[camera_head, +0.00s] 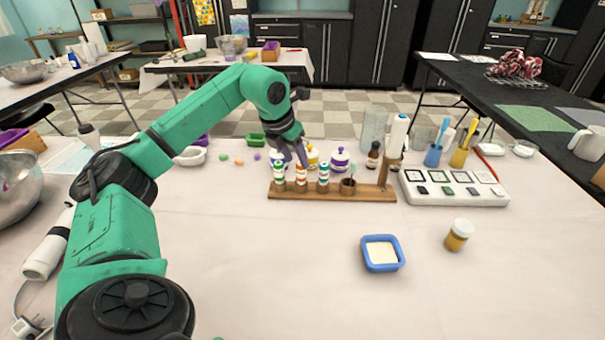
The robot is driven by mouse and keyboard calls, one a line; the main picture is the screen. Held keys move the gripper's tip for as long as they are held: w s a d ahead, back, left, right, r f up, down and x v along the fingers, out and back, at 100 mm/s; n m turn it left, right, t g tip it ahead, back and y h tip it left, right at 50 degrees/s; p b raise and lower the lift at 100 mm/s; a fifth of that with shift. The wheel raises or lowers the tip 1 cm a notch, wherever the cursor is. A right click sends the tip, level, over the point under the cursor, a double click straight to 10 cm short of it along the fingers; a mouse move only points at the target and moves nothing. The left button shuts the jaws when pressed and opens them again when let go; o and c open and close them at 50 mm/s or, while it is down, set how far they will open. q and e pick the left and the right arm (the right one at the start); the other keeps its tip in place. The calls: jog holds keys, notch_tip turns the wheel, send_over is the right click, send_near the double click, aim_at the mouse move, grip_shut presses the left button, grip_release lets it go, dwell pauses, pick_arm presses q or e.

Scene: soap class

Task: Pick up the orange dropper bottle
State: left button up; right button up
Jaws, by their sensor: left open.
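A wooden rack (345,194) on the white-covered table holds a row of small white bottles with coloured bands. One bottle with orange bands (301,175) stands upright second from the left. A green-banded bottle (279,174) is at its left and another (323,174) at its right. My left gripper (290,157) is open, pointing down at the two leftmost bottles. Its fingers partly hide their tops, and I cannot tell whether they touch. My right gripper is out of view.
A tall white bottle (397,135) and a dark dropper bottle (373,156) stand near the rack's right end. A white sample tray (455,190) is at the right. A blue dish (381,254) and an amber jar (458,236) are in front. The front middle is clear.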

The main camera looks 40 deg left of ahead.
pick_arm(q)
jog(key=x, duration=0.7)
jog(key=shift+w+a, duration=0.1)
jog(key=shift+a, duration=0.15)
jog(key=c, duration=0.4)
jog(key=shift+o, duration=0.2)
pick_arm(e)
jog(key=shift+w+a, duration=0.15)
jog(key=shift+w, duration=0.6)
pick_arm(q)
jog(key=shift+r, duration=0.3)
notch_tip(320, 180, up, 19)
jog(key=p, duration=0.4)
notch_tip(320, 180, up, 5)
jog(key=p, duration=0.6)
send_over(299, 165)
jog(key=shift+w+f+b, duration=0.3)
jog(key=shift+w+b, duration=0.05)
jog(key=shift+b, duration=0.05)
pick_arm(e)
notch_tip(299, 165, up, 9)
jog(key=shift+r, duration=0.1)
